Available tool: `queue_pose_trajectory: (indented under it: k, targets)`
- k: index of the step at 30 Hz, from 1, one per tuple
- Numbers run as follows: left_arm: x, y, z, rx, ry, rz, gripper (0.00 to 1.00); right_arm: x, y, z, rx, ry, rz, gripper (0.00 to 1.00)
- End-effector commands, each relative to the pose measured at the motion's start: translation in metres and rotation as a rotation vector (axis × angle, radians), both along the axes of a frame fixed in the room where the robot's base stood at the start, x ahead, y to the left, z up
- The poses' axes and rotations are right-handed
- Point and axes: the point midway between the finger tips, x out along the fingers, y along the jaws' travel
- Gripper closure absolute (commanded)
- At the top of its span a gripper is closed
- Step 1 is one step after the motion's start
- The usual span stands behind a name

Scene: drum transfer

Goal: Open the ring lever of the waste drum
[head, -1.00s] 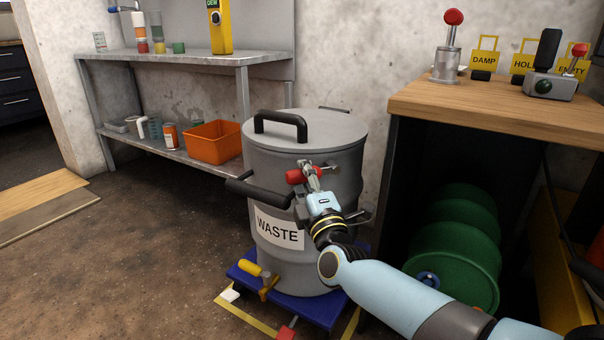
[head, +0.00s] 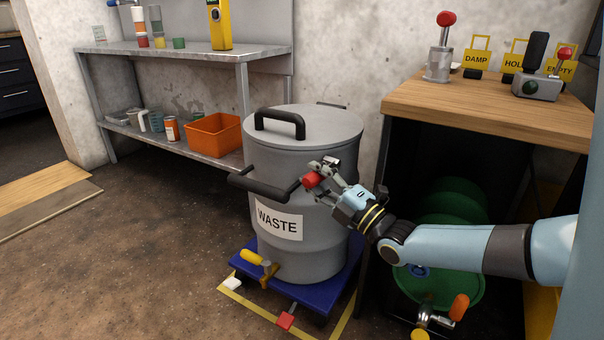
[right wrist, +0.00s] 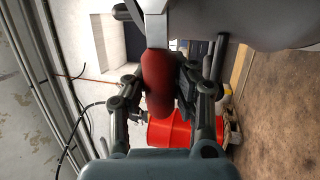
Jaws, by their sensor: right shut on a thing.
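The grey waste drum (head: 340,225) stands upright with its lid on and a WASTE label on its front. Its ring lever has a red grip (head: 311,180) at the front right, below the lid. My right gripper (head: 316,174) is shut on this red grip, reaching in from the right. In the right wrist view the red grip (right wrist: 157,80) lies between the two fingers, joined to a pale metal bar (right wrist: 156,30). The fingers partly hide the lever and its joint with the ring. My left gripper is out of view.
The drum stands on a blue dolly (head: 245,262) inside yellow floor lines. A wooden-topped bench (head: 470,108) with green drums (head: 450,205) below is close on the right. A metal shelf with an orange bin (head: 213,137) stands behind left.

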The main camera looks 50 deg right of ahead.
Motion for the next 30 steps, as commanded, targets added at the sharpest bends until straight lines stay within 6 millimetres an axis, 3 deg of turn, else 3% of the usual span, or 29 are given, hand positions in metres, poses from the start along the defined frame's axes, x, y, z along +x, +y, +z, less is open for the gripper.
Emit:
queue_pose_trajectory:
  k: [11,12,18,26,30]
  targets:
    - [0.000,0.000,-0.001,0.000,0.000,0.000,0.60,-0.004,-0.001,-0.006,-0.001,0.011,-0.001,1.00]
    - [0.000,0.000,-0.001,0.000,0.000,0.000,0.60,-0.004,-0.001,-0.006,-0.001,0.012,-0.002,0.74]
    - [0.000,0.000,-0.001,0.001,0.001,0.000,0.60,-0.003,-0.001,-0.004,0.000,0.007,-0.001,0.49]
    - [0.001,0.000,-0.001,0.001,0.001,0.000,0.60,-0.003,-0.001,-0.002,0.000,0.004,0.000,0.49]
    - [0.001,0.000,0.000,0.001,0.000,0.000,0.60,-0.014,-0.001,-0.006,0.000,0.007,0.000,0.49]
